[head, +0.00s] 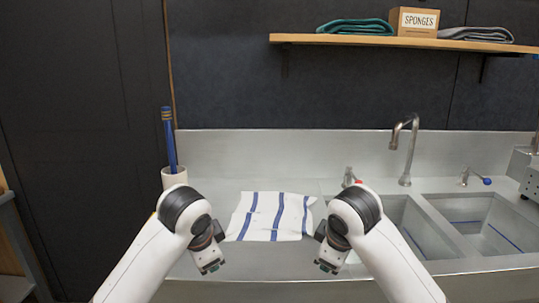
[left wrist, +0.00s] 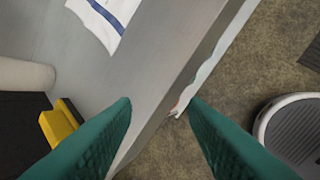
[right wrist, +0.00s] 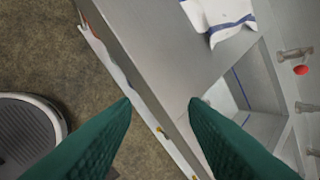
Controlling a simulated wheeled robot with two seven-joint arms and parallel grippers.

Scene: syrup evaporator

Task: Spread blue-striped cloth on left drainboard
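The white cloth with blue stripes (head: 272,216) lies on the left drainboard (head: 215,190), mostly flat with uneven edges. Part of it shows in the left wrist view (left wrist: 102,18) and in the right wrist view (right wrist: 222,18). My left gripper (head: 211,267) is at the front left of the cloth, apart from it; its green fingers are spread and empty in the left wrist view (left wrist: 160,105). My right gripper (head: 328,267) is at the front right, also apart from the cloth; its fingers are spread and empty in the right wrist view (right wrist: 160,105).
A white cup (head: 174,177) with a blue-handled tool (head: 169,140) stands at the drainboard's back left. Sink basins (head: 480,222) and a faucet (head: 404,150) are to the right. A shelf (head: 400,42) above holds folded cloths and a sponge box (head: 414,21).

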